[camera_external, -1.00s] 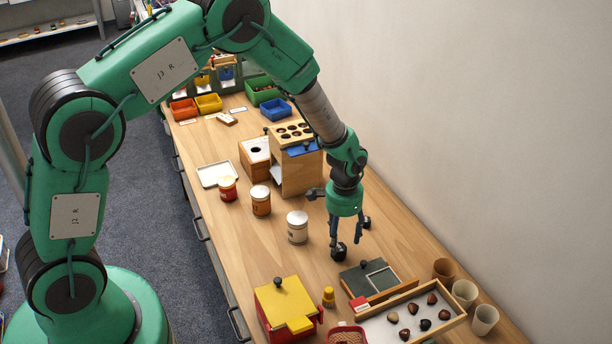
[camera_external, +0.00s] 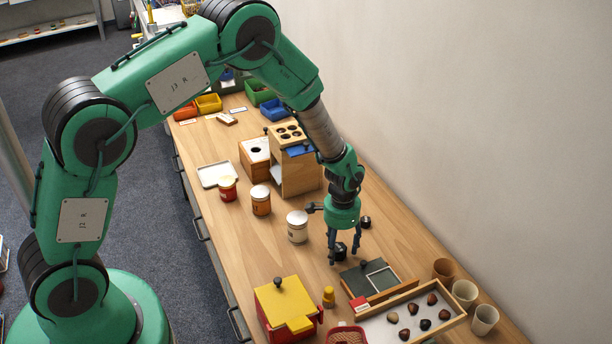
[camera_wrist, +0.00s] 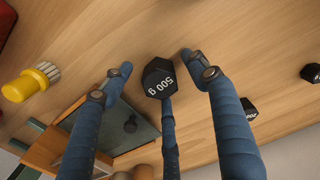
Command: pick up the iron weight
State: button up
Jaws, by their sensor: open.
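The iron weight is a black, faceted block marked "500 g" (camera_wrist: 158,76). In the wrist view it sits on the wooden table between the spread blue fingers of my gripper (camera_wrist: 156,62); a third finger reaches up to its lower edge. In the external view the weight (camera_external: 341,249) is a dark block partly hidden by the fingers. My gripper (camera_external: 344,257) is open, pointing down around it, its fingertips close to the table. I cannot tell whether any finger touches the weight.
Two smaller black weights (camera_wrist: 249,108) (camera_wrist: 312,73) lie to the right in the wrist view. In the external view, a slate-topped board (camera_external: 358,277) lies just in front, a white-lidded jar (camera_external: 297,228) left.

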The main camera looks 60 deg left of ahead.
aim_at(339, 248)
grip_shut()
jog(key=shift+r, duration=0.1)
jog(key=shift+w+r, duration=0.1)
jog(key=shift+r, duration=0.35)
jog(key=r, duration=0.2)
jog(key=shift+s+r+p, duration=0.2)
jog(key=shift+r+p, duration=0.2)
jog(key=s+d, duration=0.1)
jog(key=s, duration=0.4)
jog(key=s+d+p, duration=0.1)
jog(key=s, duration=0.4)
jog(key=s+d+r, duration=0.1)
jog(key=s+d, duration=0.1)
jog(key=s, duration=0.3)
jog(key=shift+s, duration=0.15)
